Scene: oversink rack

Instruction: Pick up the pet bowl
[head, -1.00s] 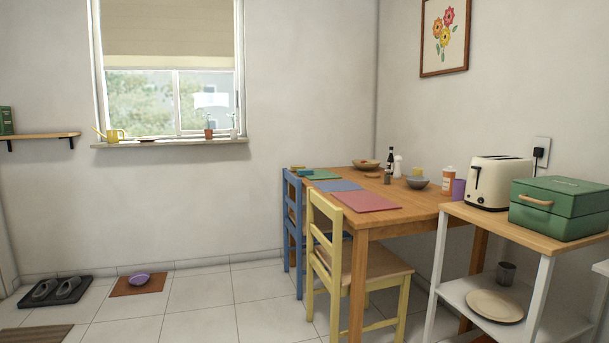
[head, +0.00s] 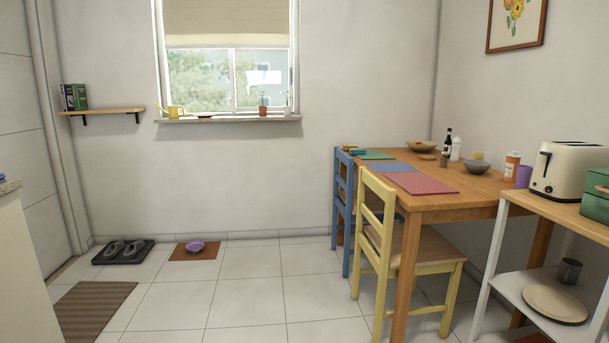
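The pet bowl (head: 195,246) is a small purple bowl on the floor by the far wall. Neither of my grippers shows in the head view.
A black tray with shoes (head: 124,251) lies left of the mat, and a striped brown rug (head: 92,309) is nearer. A counter (head: 22,270) stands at the left edge. A yellow chair (head: 410,250) and the dining table (head: 480,196) stand right. The tiled floor (head: 245,292) between is clear.

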